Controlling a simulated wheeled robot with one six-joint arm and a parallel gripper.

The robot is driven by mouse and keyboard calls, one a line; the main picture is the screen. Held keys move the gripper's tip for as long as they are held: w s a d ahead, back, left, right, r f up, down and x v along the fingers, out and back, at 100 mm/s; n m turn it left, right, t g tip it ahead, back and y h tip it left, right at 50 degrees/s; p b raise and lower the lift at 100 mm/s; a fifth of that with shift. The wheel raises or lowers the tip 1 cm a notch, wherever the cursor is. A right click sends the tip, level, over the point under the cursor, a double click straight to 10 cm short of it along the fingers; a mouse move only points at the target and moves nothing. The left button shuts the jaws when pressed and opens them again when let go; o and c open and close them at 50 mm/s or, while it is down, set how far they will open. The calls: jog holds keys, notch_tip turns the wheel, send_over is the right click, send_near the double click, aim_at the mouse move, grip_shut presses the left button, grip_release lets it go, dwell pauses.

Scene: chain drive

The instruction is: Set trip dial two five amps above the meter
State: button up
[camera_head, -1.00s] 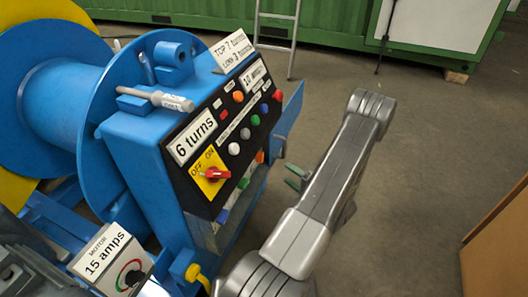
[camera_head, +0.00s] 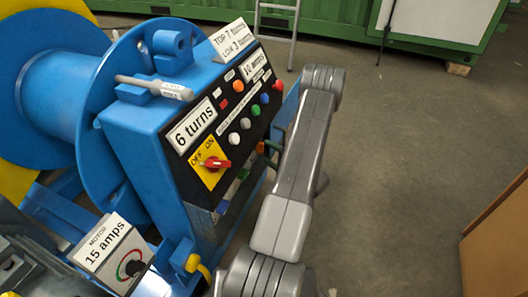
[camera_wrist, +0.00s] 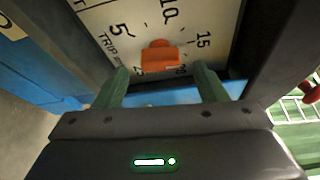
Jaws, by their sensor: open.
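The trip dial has an orange knob (camera_wrist: 160,57) on a white plate (camera_wrist: 90,18) marked 5, 10, 15 and smaller 20 and 25, with "TRIP" printed at the left. A small bump on the knob's top side faces roughly toward 10; I cannot tell if it is the pointer. My gripper (camera_wrist: 162,78) is open, its green fingers apart on either side below the knob, not closed on it. In the head view, a green finger (camera_head: 272,147) shows beside the panel, mostly behind my arm. The meter label (camera_head: 256,66) reads "10 amps".
A motor box (camera_head: 115,253) reads "15 amps". The floor at right is clear up to a brown board (camera_head: 500,240).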

aim_at(263, 149)
jog(key=shift+x, duration=1.65)
jog(key=c, duration=1)
jog(key=shift+f+n+b, duration=0.25)
jog(key=shift+n+b, duration=0.15)
jog(key=shift+b, duration=0.45)
jog(key=shift+r+n, duration=0.1)
jog(key=shift+n, duration=0.2)
jog(key=o, duration=1)
jog(key=shift+r, duration=0.1)
